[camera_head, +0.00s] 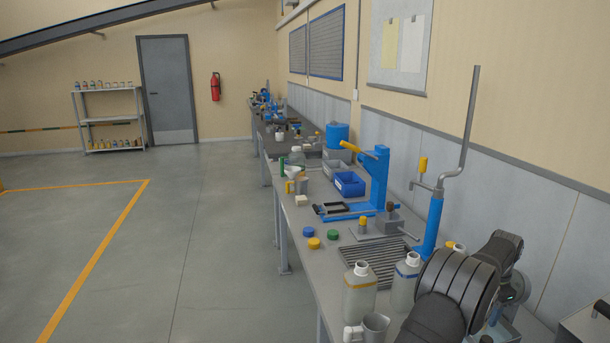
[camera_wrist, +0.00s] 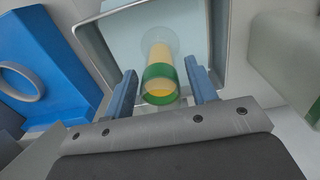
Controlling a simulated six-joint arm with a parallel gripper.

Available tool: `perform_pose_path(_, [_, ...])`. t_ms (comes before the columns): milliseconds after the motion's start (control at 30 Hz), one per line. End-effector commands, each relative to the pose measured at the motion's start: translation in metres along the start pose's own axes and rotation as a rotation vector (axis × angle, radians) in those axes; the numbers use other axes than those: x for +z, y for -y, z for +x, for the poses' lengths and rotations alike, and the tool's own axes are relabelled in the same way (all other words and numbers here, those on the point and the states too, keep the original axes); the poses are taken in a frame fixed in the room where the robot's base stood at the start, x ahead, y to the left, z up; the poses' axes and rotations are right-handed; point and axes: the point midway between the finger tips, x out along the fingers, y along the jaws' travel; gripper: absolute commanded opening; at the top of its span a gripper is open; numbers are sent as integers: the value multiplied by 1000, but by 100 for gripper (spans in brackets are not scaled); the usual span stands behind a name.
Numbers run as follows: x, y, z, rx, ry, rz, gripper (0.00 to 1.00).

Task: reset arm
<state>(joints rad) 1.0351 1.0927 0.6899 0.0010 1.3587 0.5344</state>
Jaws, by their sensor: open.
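In the wrist view my gripper (camera_wrist: 164,84) is open, with one blue finger at each side. A clear cylinder with a green band and yellow contents (camera_wrist: 160,72) shows between the fingers. I see gaps beside it, and its distance from the fingers is hard to judge. It appears over or in a pale square area with a grey rim (camera_wrist: 221,38). In the head view my dark arm reaches over the near right of the bench (camera_head: 303,230), and the gripper itself cannot be made out there.
A blue part with a ring (camera_wrist: 22,78) is at the left in the wrist view. In the head view, two bottles (camera_head: 359,296) (camera_head: 404,284) and a grey jug (camera_head: 372,329) stand close by my arm. A blue post with a bent crank (camera_head: 434,222) rises behind. The floor left is clear.

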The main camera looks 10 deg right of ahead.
Motion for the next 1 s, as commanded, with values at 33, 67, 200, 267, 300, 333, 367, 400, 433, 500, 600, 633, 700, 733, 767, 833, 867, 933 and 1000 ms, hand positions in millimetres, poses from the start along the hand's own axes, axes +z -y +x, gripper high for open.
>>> perform_pose_path(33, [0, 0, -3, -1, -2, 0, 52])
perform_pose_path(67, [0, 0, -3, -1, -2, 0, 52])
perform_pose_path(200, [0, 0, -3, -1, -1, 0, 52])
perform_pose_path(267, [0, 0, -3, -1, -1, 0, 52])
perform_pose_path(300, [0, 0, -3, -1, -1, 0, 52])
perform_pose_path(333, [0, 0, -4, -1, -1, 0, 52])
perform_pose_path(367, [0, 0, -4, -1, -2, 0, 52])
perform_pose_path(400, [0, 0, -6, -1, -2, 0, 52])
perform_pose_path(433, [0, 0, -8, -1, -3, 0, 52])
perform_pose_path(500, [-1, 0, -15, -2, -4, 0, 52])
perform_pose_path(600, [-1, 1, -30, -2, -5, 0, 52])
perform_pose_path(633, [-1, 1, -35, -2, -5, 0, 52])
perform_pose_path(700, [-1, 1, -49, -2, -5, 0, 52])
perform_pose_path(733, [-1, 1, -55, -2, -5, 0, 52])
perform_pose_path(767, [-1, 1, -61, -2, -5, 1, 52])
perform_pose_path(833, [-1, 1, -75, -2, -4, 1, 52])
perform_pose_path(867, [-1, 1, -81, -2, -5, 1, 52])
perform_pose_path(933, [-1, 1, -95, -2, -5, 1, 52])
perform_pose_path(1000, [-1, 1, -109, -1, -4, 1, 52])
